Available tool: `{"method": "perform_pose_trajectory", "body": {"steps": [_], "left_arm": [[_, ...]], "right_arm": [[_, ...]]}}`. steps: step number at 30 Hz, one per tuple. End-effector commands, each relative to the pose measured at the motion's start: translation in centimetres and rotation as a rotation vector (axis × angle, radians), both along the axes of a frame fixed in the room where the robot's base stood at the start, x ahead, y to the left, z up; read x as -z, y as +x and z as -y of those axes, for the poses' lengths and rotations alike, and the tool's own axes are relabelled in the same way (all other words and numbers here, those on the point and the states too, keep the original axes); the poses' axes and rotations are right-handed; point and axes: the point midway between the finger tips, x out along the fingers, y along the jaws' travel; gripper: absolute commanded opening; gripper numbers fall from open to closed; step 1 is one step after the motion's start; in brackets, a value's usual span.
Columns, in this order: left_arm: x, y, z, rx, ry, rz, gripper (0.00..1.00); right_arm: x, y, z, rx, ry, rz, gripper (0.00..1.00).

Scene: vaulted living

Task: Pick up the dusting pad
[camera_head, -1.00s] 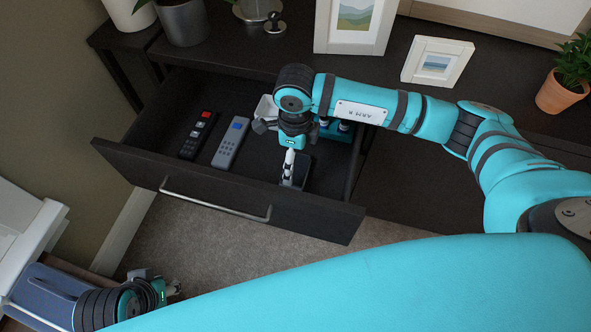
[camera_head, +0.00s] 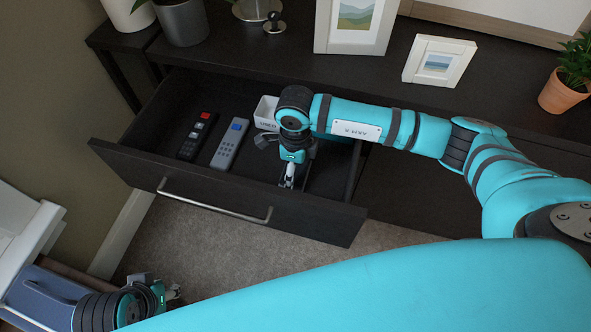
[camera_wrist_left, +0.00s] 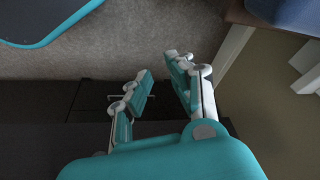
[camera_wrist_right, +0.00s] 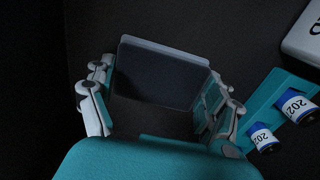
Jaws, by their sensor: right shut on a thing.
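The dusting pad (camera_wrist_right: 158,78) appears in the right wrist view as a dark, flat rectangular slab with a paler grey edge. It lies between the two fingers of my right gripper (camera_head: 288,178), which is shut on it by its sides, inside the open drawer (camera_head: 215,202). In the head view my gripper and wrist hide most of the pad. I cannot tell whether it is clear of the drawer floor. My left gripper (camera_head: 172,292) is low at the left, away from the drawer; its fingers stand apart and empty in the left wrist view (camera_wrist_left: 160,85).
Left of my right gripper, the drawer holds a black remote (camera_head: 197,135), a grey remote (camera_head: 230,143) and a white box (camera_head: 265,113). A teal holder (camera_wrist_right: 272,92) with blue-and-white cylinders is beside the pad. Picture frames and plants stand on the cabinet top (camera_head: 340,68).

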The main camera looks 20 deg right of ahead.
Motion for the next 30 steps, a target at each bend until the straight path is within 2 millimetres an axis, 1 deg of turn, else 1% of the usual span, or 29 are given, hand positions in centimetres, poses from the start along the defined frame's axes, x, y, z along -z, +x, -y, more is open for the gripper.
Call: {"method": "perform_pose_trajectory", "body": {"steps": [7,10,14,18,21,23,25,30], "left_arm": [[0.0,0.0,0.0,0.000,0.000,0.000,0.20],[-0.2,0.0,0.0,0.000,0.000,0.000,0.20],[-0.7,0.0,0.0,0.000,0.000,-0.001,0.20],[-1.3,0.0,0.0,0.000,0.000,-0.001,0.20],[-1.6,0.0,0.0,0.000,0.000,-0.001,0.20],[-1.8,0.0,0.0,0.000,0.000,0.002,0.20],[-0.6,0.3,0.0,0.001,0.001,-0.008,0.20],[0.1,0.5,0.1,0.001,0.001,-0.009,0.20]], "right_arm": [[0.0,0.0,0.0,0.000,-0.001,-0.001,0.53],[-0.6,0.0,0.0,0.000,0.000,0.001,0.53],[-2.7,0.1,0.0,-0.001,0.000,0.004,0.53],[-5.7,0.1,0.0,0.000,0.001,0.004,0.53],[-7.6,0.1,0.0,0.000,0.000,0.004,0.53],[-8.4,0.1,0.0,0.000,0.000,0.004,0.53],[-9.2,0.1,0.0,0.000,0.000,0.002,0.53],[-10.0,0.0,0.0,0.000,-0.001,0.001,0.53]]}}
